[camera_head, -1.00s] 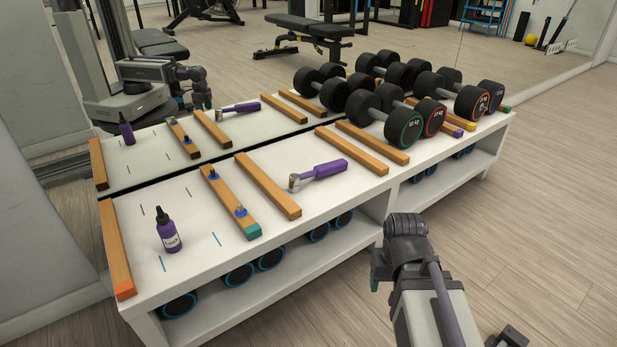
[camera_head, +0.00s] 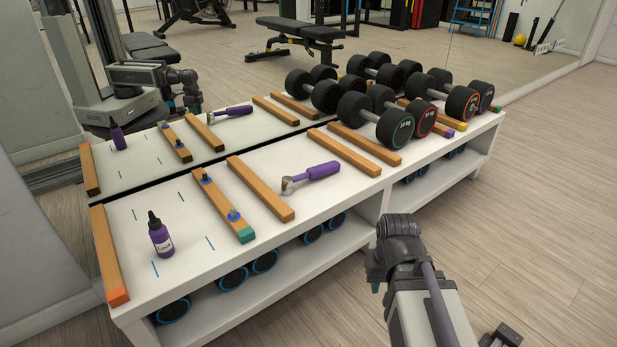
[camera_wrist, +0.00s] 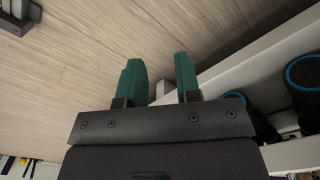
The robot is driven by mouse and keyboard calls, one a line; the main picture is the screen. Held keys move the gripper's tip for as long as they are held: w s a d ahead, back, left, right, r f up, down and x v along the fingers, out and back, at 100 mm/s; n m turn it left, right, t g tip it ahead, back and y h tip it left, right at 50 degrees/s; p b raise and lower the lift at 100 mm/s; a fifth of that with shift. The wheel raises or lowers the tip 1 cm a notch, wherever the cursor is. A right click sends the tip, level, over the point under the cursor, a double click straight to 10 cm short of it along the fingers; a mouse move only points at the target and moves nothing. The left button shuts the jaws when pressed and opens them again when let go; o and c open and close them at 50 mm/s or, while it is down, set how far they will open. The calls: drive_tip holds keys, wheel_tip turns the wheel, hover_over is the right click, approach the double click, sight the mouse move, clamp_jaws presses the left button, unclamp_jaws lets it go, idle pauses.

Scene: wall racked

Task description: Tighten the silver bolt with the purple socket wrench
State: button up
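The purple socket wrench (camera_head: 317,171) lies on the white shelf top, its silver head pointing left beside a wooden bar. Two small bolts stand on another wooden bar: a near bolt (camera_head: 234,214) and a far bolt (camera_head: 206,178), both with blue around the base. They are too small to tell which is the silver one. My gripper is at the front of the shelf, below its top edge and apart from the wrench and bolts. In the wrist view my gripper (camera_wrist: 161,78) has two teal fingers spread apart with nothing between them.
A purple bottle (camera_head: 161,236) stands at the left of the shelf top. Black dumbbells (camera_head: 390,125) rest on bars at the right. Black rings with blue rims (camera_head: 265,262) sit on the lower shelf. A mirror behind repeats the scene. Floor to the right is clear.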

drive_tip(key=m+y+p, duration=0.5)
drive_tip(key=y+p, duration=0.4)
approach(302, 176)
drive_tip(key=shift+t, duration=0.3)
drive_tip(key=d+f, duration=0.1)
drive_tip(key=s+d+f, duration=0.1)
drive_tip(key=d, duration=0.1)
drive_tip(key=s+d+f, duration=0.1)
drive_tip(key=d+f, duration=0.1)
drive_tip(key=shift+s+d, duration=0.15)
drive_tip(key=shift+s, duration=0.05)
drive_tip(key=w+a+r+m+y, duration=0.1)
drive_tip(key=a+r+m+y, duration=0.1)
drive_tip(key=y, duration=0.1)
drive_tip(key=shift+w+a+r+m+b, duration=0.1)
drive_tip(key=shift+w+r+m+b, duration=0.25)
drive_tip(key=shift+w+m+b, duration=0.05)
drive_tip(key=shift+a+f, duration=0.2)
drive_tip(key=b+x, duration=0.3)
drive_tip(key=x, duration=0.1)
drive_tip(key=shift+a+f, duration=0.15)
drive_tip(key=shift+f, duration=0.2)
drive_tip(key=shift+a, duration=0.4)
drive_tip(key=b+x, duration=0.2)
drive_tip(key=x, duration=0.3)
drive_tip(key=shift+b, duration=0.3)
drive_tip(key=shift+r, duration=0.1)
clamp_jaws()
